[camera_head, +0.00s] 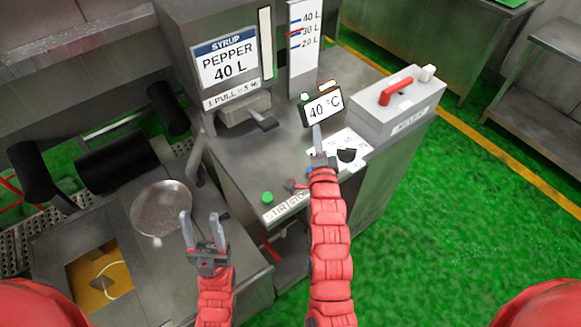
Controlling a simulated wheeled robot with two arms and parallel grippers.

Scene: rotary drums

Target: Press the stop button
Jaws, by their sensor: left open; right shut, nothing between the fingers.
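The control panel's front edge carries a label strip (285,208) reading STIR and STOP. A green button (267,198) sits above the STIR word. A small red part (291,185) shows above the STOP word, close to my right arm; its exact shape is too small to tell. My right gripper (317,128) is shut and empty, pointing up the panel just below the 40 °C display (323,106), beyond the red part. My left gripper (199,216) is open and empty, left of the panel, in front of a round metal dish (162,208).
A dark dial (346,155) on a white plate lies right of my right gripper. A grey box with a red handle (396,91) stands at the panel's right. The syrup dispenser (228,62) with its lever (262,119) rises behind. Black rollers (117,160) are at left.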

